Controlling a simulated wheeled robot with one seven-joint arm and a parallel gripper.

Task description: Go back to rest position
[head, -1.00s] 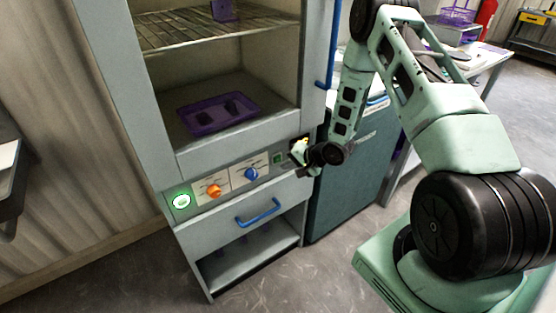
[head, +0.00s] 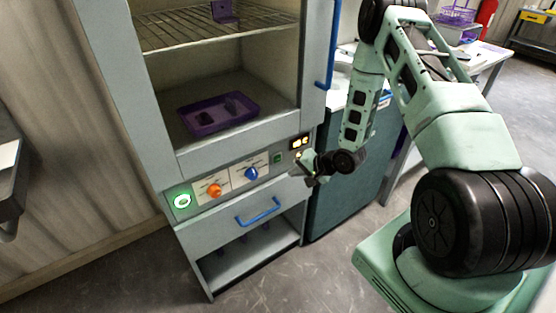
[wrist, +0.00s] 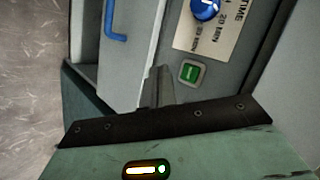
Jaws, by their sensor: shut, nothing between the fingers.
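My gripper (head: 308,180) is shut and empty in front of the right side of the cabinet's control panel, in the head view. In the wrist view its shut fingers (wrist: 158,88) point at the panel, beside a green button (wrist: 191,71). A gap to the panel seems to show, but I cannot tell how wide. The green button also shows in the head view (head: 278,158). My arm reaches in from the right and bends down to the panel.
The cabinet (head: 190,160) stands open, with a wire shelf (head: 180,32) and a purple tray (head: 250,110) inside. The panel carries an orange knob (head: 215,190), a blue knob (head: 251,173) and a lit green ring button (head: 182,201). Blue handles (head: 262,213) stick out. Floor is clear at front.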

